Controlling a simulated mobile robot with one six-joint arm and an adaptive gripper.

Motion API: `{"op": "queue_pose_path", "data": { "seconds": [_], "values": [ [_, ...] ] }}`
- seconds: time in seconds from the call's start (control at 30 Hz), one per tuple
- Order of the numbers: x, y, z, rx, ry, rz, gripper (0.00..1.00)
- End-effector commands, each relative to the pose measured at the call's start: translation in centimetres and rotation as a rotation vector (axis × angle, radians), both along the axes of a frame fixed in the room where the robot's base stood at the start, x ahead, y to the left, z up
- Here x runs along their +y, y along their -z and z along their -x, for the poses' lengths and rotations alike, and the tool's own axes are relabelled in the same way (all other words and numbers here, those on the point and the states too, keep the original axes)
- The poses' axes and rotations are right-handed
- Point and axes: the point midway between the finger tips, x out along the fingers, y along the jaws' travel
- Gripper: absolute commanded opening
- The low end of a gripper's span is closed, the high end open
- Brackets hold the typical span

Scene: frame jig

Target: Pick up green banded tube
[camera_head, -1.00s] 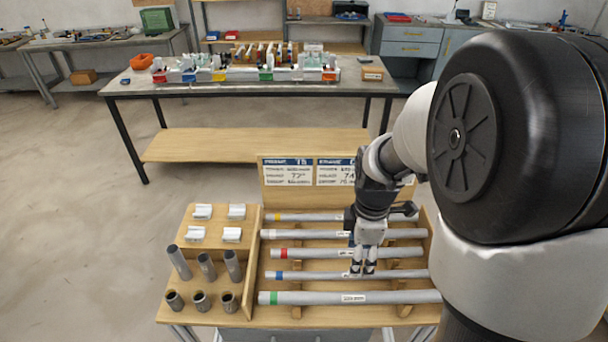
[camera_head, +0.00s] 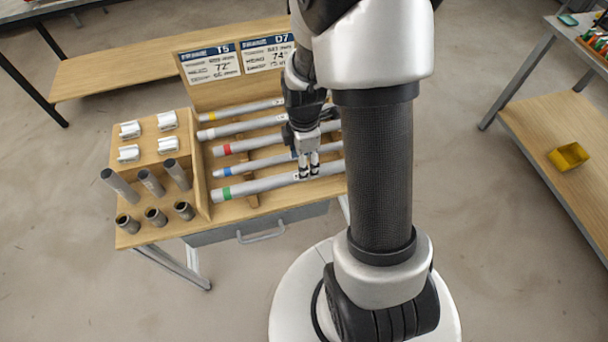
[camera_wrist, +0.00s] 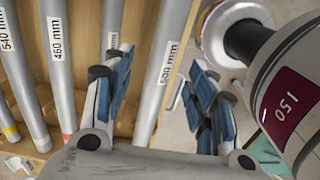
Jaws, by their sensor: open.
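The green banded tube (camera_head: 262,185) is the grey tube at the front of the rack, with a green band near its left end. In the wrist view the tube labelled 500 mm (camera_wrist: 167,62) runs between the two blue-padded fingers; its band is out of that view. My gripper (camera_head: 309,172) points down at the right part of the green banded tube, with its fingertips at the tube. My gripper also shows in the wrist view (camera_wrist: 160,68), with its fingers apart. I cannot tell whether the fingers touch the tube.
Tubes with blue (camera_head: 227,171), red (camera_head: 227,149) and yellow (camera_head: 212,116) bands lie behind it. Short dark tubes, sockets and white fittings stand on the wooden holder at left. A signboard (camera_head: 235,62) rises behind the rack. A table with a yellow bin (camera_head: 568,157) is at right.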

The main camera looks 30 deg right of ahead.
Motion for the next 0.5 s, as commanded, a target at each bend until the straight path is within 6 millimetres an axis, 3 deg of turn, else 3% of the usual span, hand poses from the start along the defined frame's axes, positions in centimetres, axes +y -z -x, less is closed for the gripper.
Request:
{"op": "queue_pose_path", "data": {
  "seconds": [0.3, 0.5],
  "values": [
    [0.1, 4.6, 0.3, 0.003, 0.0, -0.001, 0.52],
    [0.1, 4.8, 0.3, 0.0, 0.0, 0.0, 0.52]
  ]
}}
